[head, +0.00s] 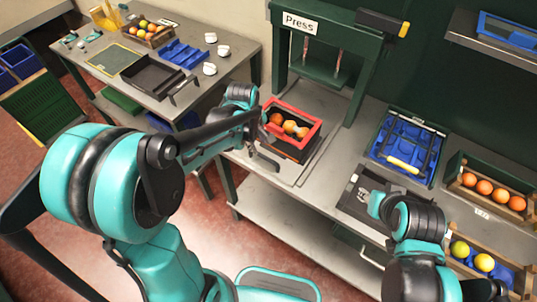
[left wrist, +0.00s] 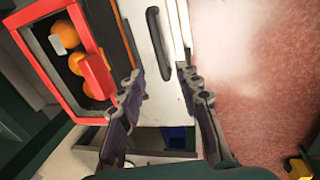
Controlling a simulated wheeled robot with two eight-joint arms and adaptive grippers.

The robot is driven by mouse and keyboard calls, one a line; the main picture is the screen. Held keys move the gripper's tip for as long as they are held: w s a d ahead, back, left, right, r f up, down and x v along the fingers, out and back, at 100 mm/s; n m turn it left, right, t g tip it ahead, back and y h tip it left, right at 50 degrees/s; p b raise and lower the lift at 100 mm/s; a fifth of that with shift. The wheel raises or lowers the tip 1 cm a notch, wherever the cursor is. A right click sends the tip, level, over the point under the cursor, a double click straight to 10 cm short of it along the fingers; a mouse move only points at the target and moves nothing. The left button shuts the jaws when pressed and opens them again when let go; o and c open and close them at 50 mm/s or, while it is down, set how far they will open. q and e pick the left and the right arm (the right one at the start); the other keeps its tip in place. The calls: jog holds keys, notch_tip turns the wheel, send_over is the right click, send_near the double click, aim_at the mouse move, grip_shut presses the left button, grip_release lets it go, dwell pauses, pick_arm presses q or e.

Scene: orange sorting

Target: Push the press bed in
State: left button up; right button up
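The green press (head: 325,55) stands at the back of the grey bench, labelled "Press". Its pale bed (head: 312,165) sticks out in front of the frame. A red-rimmed dark box (head: 318,128) holding oranges (head: 289,127) sits on the bed. In the left wrist view, the bed's pale front (left wrist: 143,15) carries a black handle (left wrist: 158,42). My left gripper (left wrist: 160,78) is open and empty, its fingers apart near the handle side of the bed. In the head view it is beside the box's left side. My right arm is at the right; its fingers are not clear.
A blue tray (head: 430,133) with a yellow-handled tool lies right of the press. Crates of oranges (head: 459,181) and yellow fruit (head: 520,278) stand further right. A side table (head: 230,38) at the upper left holds trays and white cups. Red floor lies in front of the bench.

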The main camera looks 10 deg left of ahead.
aim_at(262, 155)
pick_arm(q)
jog(key=b+x, duration=0.2)
jog(key=x, duration=0.6)
jog(key=shift+a+f, duration=0.1)
jog(key=shift+f, duration=0.05)
grip_shut()
